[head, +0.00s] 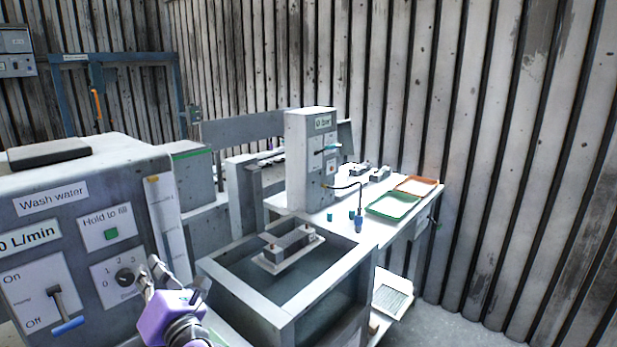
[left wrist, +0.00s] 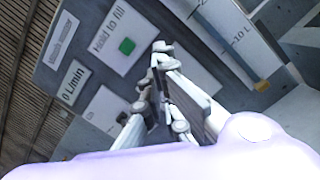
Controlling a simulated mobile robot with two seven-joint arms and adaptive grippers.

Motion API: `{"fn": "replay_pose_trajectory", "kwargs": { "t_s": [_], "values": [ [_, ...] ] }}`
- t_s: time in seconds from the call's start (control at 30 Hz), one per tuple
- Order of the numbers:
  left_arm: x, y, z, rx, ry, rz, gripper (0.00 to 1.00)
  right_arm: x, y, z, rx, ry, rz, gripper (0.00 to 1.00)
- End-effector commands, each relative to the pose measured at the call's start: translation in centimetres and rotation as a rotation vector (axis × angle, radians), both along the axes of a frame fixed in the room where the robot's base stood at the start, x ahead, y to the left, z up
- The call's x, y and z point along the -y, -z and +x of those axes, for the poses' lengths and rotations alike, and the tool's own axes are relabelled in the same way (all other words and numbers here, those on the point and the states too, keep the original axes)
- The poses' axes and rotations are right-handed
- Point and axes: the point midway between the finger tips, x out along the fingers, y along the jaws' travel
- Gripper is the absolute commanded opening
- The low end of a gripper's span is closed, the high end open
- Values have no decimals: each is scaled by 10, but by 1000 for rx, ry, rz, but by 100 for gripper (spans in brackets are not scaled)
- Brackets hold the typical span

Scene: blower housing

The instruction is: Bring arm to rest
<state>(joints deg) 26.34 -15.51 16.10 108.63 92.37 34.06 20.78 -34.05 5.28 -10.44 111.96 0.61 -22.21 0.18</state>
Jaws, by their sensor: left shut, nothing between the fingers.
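My left gripper (head: 150,273) is purple and grey and shows low in the head view, in front of the dial on the wash water panel (head: 69,208). Its fingers are shut with nothing between them. In the left wrist view the gripper fingers (left wrist: 158,75) point at the same panel, below the green hold-to-fill button (left wrist: 127,46). They cover most of the dial, and I cannot tell whether they touch it. In the head view the dial (head: 125,277) shows just left of the fingers. The panel's flow display reads 0 L/min. My right gripper is not in view.
An open grey tank (head: 222,280) with a part on a small plate stands right of the panel. Behind it a white table (head: 342,231) holds a tall grey unit (head: 309,160), a green tray (head: 394,204) and an orange tray (head: 416,186). Floor shows at the right.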

Motion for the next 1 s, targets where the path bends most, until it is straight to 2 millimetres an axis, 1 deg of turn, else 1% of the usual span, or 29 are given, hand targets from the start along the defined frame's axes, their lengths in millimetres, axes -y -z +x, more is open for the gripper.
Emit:
{"fn": "replay_pose_trajectory", "kwargs": {
  "t_s": [0.03, 0.07, 0.13, 0.17, 0.2, 0.23, 0.27, 0.3, 0.37, 0.4, 0.47, 0.5, 0.57, 0.6, 0.63, 0.67, 0.7, 0.73, 0.77, 0.8, 0.83, 0.9, 1.0],
  "values": [
    [3, -9, -8, -23, 40, 141, 0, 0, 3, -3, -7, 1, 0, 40],
    [10, -15, -11, -40, 73, 237, 0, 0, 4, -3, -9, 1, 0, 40],
    [35, -24, -20, -98, 167, 483, 0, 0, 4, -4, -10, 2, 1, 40],
    [48, -24, -23, -132, 213, 589, 0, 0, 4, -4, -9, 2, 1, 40],
    [68, -18, -29, -181, 280, 730, 0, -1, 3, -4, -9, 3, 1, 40],
    [84, -12, -34, -223, 333, 834, 0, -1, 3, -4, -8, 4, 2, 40],
    [100, -2, -40, -268, 389, 936, 0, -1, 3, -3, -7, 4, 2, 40],
    [120, 17, -49, -334, 469, 1066, 0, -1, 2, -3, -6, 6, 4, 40],
    [146, 50, -68, -440, 592, 1248, 0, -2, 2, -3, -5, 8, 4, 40],
    [160, 74, -82, -510, 672, 1350, 0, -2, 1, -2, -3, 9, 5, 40],
    [174, 110, -106, -615, 791, 1484, 0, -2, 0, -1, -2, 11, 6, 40],
    [180, 135, -124, -686, 870, 1562, 0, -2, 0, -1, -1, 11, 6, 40],
    [185, 170, -154, -791, 988, 1666, 0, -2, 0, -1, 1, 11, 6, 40],
    [185, 191, -175, -864, 1065, 1725, 0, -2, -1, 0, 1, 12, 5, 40],
    [184, 207, -192, -916, 1126, 1766, 0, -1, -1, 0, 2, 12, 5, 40],
    [181, 222, -210, -971, 1186, 1803, 0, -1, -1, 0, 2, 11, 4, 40],
    [177, 239, -234, -1043, 1264, 1844, 0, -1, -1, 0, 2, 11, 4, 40],
    [173, 250, -252, -1093, 1321, 1871, 0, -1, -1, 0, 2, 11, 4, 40],
    [169, 260, -268, -1140, 1371, 1893, 0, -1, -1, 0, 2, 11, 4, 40],
    [163, 270, -288, -1200, 1435, 1915, 0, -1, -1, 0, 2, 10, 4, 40],
    [158, 277, -302, -1240, 1479, 1928, 0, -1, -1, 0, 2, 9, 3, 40],
    [149, 288, -331, -1321, 1568, 1948, 0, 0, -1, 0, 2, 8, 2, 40],
    [136, 297, -367, -1420, 1676, 1960, 0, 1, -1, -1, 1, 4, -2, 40]
  ]
}}
